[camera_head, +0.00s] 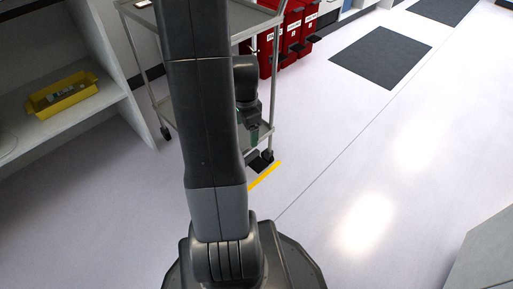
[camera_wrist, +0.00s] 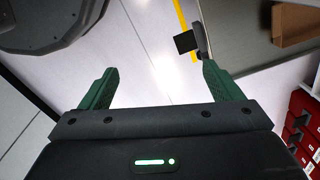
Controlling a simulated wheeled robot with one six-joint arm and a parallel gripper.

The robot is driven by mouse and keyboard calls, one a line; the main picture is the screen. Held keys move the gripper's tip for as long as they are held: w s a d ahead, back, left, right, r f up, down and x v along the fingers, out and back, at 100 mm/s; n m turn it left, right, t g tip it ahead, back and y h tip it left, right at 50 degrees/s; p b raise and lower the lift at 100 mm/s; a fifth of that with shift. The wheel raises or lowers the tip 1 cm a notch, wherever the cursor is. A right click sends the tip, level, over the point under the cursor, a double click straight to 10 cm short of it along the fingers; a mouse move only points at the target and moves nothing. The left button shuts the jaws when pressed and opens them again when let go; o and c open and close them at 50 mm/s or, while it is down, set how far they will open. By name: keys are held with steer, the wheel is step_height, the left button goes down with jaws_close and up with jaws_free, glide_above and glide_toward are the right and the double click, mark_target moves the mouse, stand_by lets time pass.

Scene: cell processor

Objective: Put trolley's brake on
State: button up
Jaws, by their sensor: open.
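The trolley (camera_head: 248,20) is a grey metal frame with shelves, partly hidden behind my arm in the head view. Its near right caster has a flat black brake pedal (camera_head: 258,164) close to the floor. In the wrist view the brake pedal (camera_wrist: 185,42) is a black square beside the dark caster (camera_wrist: 201,40), under the corner of the trolley's shelf (camera_wrist: 250,42). My gripper (camera_wrist: 160,70) is open and empty, with green fingers apart. The pedal appears beyond the fingertips, nearer the right finger. In the head view my gripper (camera_head: 255,134) hangs by the trolley's lower corner, above the pedal.
Yellow floor tape (camera_head: 265,175) runs just in front of the caster. Red bins (camera_head: 290,35) stand behind the trolley. A white bench with a yellow tray (camera_head: 62,94) is at the left. A cardboard box (camera_wrist: 296,22) sits on the shelf.

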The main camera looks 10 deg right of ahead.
steer(key=w+d+f+m, duration=0.3)
steer(key=w+f+m, duration=0.3)
steer(key=f, duration=0.2)
steer(key=m, duration=0.8)
glide_toward(261, 166)
steer(key=shift+m, duration=0.3)
steer(key=f+b, duration=0.4)
steer(key=f, duration=0.1)
steer(key=f+b, duration=0.1)
steer(key=f, duration=0.2)
steer(key=shift+w+b, duration=0.25)
steer(key=shift+b, duration=0.15)
